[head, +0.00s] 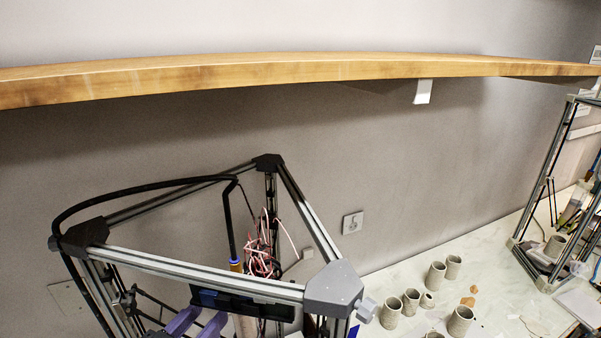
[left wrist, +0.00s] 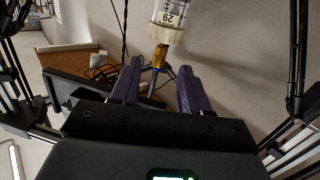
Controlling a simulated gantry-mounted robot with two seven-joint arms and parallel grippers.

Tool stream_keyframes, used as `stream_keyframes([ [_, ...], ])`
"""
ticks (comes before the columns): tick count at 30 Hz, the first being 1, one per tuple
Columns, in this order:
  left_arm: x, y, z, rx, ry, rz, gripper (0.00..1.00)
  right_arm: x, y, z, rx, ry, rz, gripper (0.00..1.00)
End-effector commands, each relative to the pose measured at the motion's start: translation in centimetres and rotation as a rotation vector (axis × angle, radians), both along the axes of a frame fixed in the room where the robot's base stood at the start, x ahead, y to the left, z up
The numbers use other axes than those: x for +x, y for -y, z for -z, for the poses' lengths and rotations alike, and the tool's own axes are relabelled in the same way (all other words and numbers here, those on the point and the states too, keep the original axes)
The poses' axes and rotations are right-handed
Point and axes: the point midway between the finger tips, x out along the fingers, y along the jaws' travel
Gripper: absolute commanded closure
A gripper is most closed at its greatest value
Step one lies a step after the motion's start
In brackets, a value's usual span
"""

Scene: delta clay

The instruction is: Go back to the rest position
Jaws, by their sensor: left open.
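My left gripper (head: 209,314) shows at the bottom edge of the head view, inside the frame of the near delta printer (head: 205,271). Its two purple fingers are apart and nothing is between them. In the left wrist view the open fingers (left wrist: 160,79) point toward a clear cartridge (left wrist: 168,18) with printed markings and a brass nozzle (left wrist: 160,57). The nozzle lies beyond the fingertips; I cannot tell the exact distance. Most of my left arm is hidden below the head view. My right gripper is not in view.
A wooden shelf (head: 300,70) spans the wall above. Several grey clay cups (head: 436,274) stand on the pale table (head: 400,275) to the right. A second metal frame (head: 549,175) stands at the far right. In the left wrist view, dark rods (left wrist: 298,60) and cables (left wrist: 104,73) surround the gripper.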

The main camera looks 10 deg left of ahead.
Motion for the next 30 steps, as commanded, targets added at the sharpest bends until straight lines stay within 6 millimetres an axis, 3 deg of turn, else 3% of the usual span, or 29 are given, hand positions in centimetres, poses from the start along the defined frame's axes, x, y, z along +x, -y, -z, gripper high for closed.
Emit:
stream_keyframes([
  [5, -2.4, 1.4, 5.7, -0.155, -0.213, -0.017, 0.54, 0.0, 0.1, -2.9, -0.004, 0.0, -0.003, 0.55],
  [8, -4.8, 1.3, 10.1, -0.234, -0.384, -0.096, 0.54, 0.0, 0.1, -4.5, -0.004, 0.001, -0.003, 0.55],
  [12, -10.2, 0.4, 16.9, -0.21, -0.663, -0.228, 0.54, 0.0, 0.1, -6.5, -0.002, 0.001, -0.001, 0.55],
  [16, -15.8, -0.4, 21.6, -0.086, -0.913, -0.276, 0.54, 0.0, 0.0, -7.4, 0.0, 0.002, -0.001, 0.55],
  [18, -17.7, -0.7, 23.1, -0.001, -1.003, -0.259, 0.54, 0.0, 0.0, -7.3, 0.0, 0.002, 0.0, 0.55],
  [22, -19.6, -1.5, 24.3, 0.157, -1.098, -0.195, 0.54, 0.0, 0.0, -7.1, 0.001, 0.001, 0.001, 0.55],
  [30, -21.1, -2.0, 24.8, 0.322, -1.154, -0.088, 0.54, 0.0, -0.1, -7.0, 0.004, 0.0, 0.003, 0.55],
])
